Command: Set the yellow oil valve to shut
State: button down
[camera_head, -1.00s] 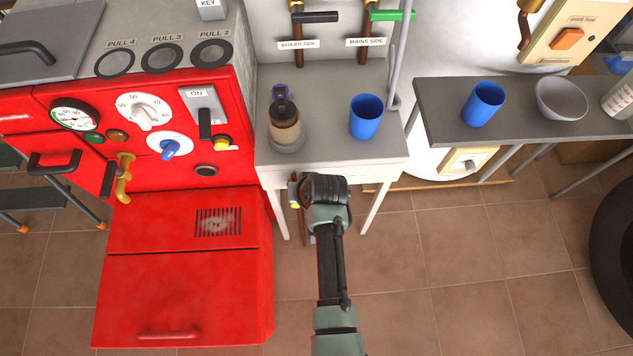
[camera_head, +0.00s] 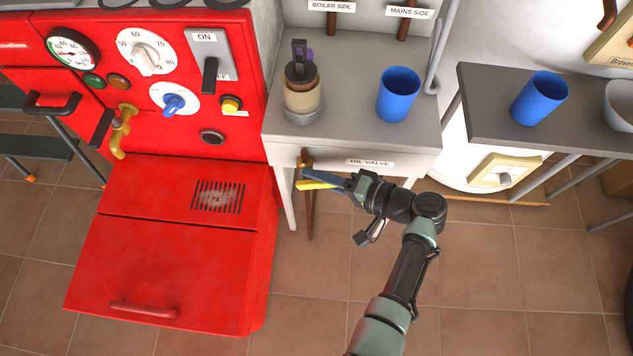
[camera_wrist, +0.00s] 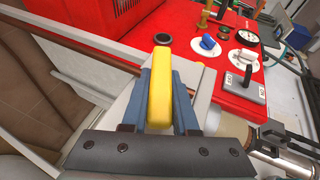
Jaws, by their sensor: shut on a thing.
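The yellow oil valve handle (camera_head: 314,185) sits on a thin copper pipe (camera_head: 306,160) under the front edge of the grey table. The "OIL VALVE" label (camera_head: 370,163) is on the table's front edge. My gripper (camera_head: 318,180) reaches in from the right and is shut on the handle. In the wrist view, the yellow handle (camera_wrist: 160,88) lies lengthwise between the two blue-grey fingers of my gripper (camera_wrist: 160,100). The valve's pivot is hard to make out.
The red boiler (camera_head: 185,230) stands just left of the valve. On the grey table (camera_head: 350,135) are a jar-like container (camera_head: 303,100) and a blue cup (camera_head: 398,95). A side table (camera_head: 500,130) with another blue cup (camera_head: 539,98) is at the right. The floor in front is open.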

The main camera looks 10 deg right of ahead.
jog(key=shift+f+m+t+y+b, duration=0.45)
jog(key=shift+y+b, duration=0.4)
jog(key=shift+b, duration=0.6)
jog(key=shift+f+m+t+y+b, duration=0.3)
jog(key=shift+t+y+b, duration=0.4)
jog(key=shift+b, duration=0.75)
jog(key=shift+y, duration=0.25)
jog(key=shift+r, duration=0.1)
jog(key=c, duration=0.7)
grip_release()
jog(key=shift+d, duration=0.1)
jog(key=b+v, duration=0.1)
jog(key=v, duration=1.2)
